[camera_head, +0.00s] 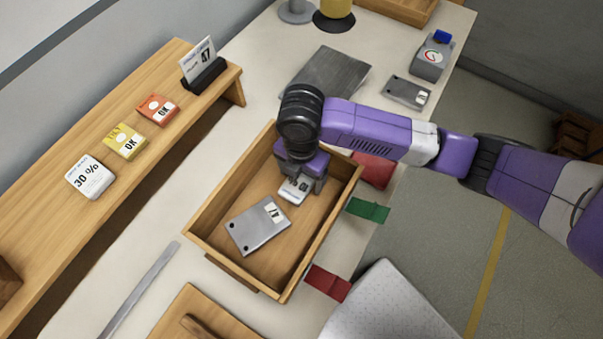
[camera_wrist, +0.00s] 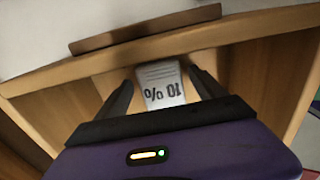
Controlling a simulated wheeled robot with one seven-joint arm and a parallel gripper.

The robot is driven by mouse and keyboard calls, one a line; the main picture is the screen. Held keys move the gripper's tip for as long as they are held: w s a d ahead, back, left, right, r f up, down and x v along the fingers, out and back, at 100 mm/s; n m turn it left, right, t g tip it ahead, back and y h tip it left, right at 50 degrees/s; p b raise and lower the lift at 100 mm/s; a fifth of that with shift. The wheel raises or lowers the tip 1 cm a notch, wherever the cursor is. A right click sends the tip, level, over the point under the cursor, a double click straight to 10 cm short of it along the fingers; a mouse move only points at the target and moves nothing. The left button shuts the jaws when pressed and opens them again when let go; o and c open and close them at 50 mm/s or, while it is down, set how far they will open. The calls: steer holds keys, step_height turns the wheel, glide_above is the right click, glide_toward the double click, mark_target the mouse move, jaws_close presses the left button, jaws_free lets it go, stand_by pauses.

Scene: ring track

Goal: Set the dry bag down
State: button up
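A small white packet marked "10 %" (camera_head: 295,189), which I take to be the dry bag, is inside the open wooden box (camera_head: 212,212), towards its back right. It also shows between my fingertips in the wrist view (camera_wrist: 163,86). My gripper (camera_head: 302,182) points down into the box with a finger on each side of the packet. In the wrist view narrow gaps show between the fingers and the packet, so my gripper looks open around it. The packet appears to be at the box floor; its underside is hidden.
A grey metal plate (camera_head: 257,226) lies in the box, front left of the packet. Box walls surround my gripper closely. A wooden shelf (camera_head: 60,230) at left holds white, yellow and orange packets. Red and green tags (camera_head: 368,210) lie right of the box. A dark grey slab (camera_head: 330,75) lies behind.

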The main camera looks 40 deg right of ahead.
mark_target(301, 178)
step_height(301, 178, up, 12)
steer(key=shift+r, duration=0.15)
stand_by(0.7)
